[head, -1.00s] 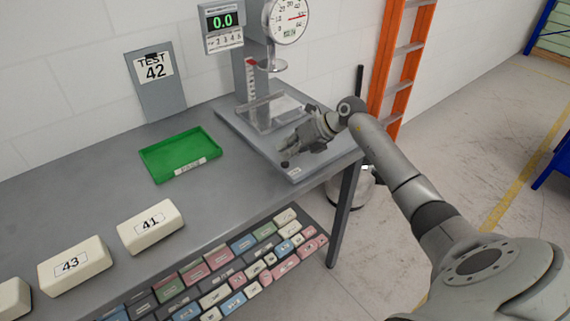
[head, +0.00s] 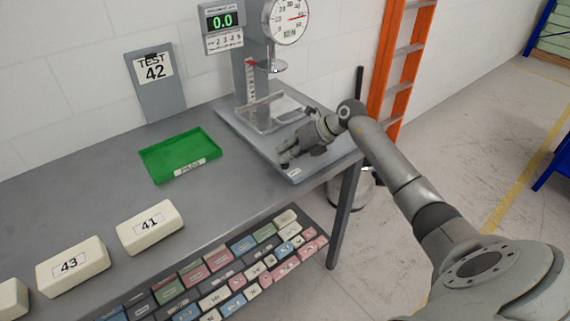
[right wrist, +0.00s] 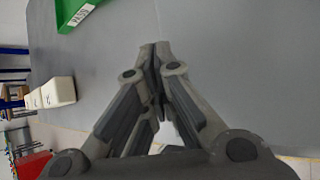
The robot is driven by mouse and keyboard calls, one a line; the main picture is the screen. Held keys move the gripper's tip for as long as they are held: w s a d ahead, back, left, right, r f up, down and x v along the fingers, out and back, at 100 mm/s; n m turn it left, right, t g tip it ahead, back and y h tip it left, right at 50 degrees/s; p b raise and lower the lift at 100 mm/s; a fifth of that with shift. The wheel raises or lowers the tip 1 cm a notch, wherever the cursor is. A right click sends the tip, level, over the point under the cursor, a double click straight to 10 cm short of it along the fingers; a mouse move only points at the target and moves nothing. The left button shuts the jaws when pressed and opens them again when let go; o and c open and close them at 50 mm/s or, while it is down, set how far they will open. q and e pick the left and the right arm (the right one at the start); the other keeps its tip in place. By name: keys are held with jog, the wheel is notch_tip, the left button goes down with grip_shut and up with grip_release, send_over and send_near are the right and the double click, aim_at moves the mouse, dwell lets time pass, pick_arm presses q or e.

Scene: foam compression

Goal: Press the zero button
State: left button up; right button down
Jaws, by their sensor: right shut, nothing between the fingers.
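The compression tester's grey base plate (head: 235,128) stands on the right end of the table, with a small white label (head: 293,171) at its front corner. A small dark spot beside that label may be the zero button; my fingertips largely cover it. My right gripper (head: 286,158) is shut and empty, just above that front corner. I cannot tell whether the fingertips touch the button. In the right wrist view the closed fingers (right wrist: 155,48) meet over plain grey surface. The display (head: 222,20) reads 0.0. My left gripper is not in view.
A green tray (head: 152,171) lies left of the tester. Foam blocks labelled 41 (head: 150,236) and 43 (head: 75,273) lie at the table's front left. A TEST 42 sign (head: 160,98) stands at the back. An orange ladder (head: 410,50) leans behind my right arm.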

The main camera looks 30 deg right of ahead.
jog(key=shift+f, duration=0.2)
jog(key=shift+r, duration=0.1)
jog(key=shift+r+p, duration=0.55)
jog(key=shift+r, duration=0.25)
notch_tip(320, 180, up, 5)
jog(key=p, duration=0.3)
jog(key=shift+a, duration=0.1)
dwell(0.9)
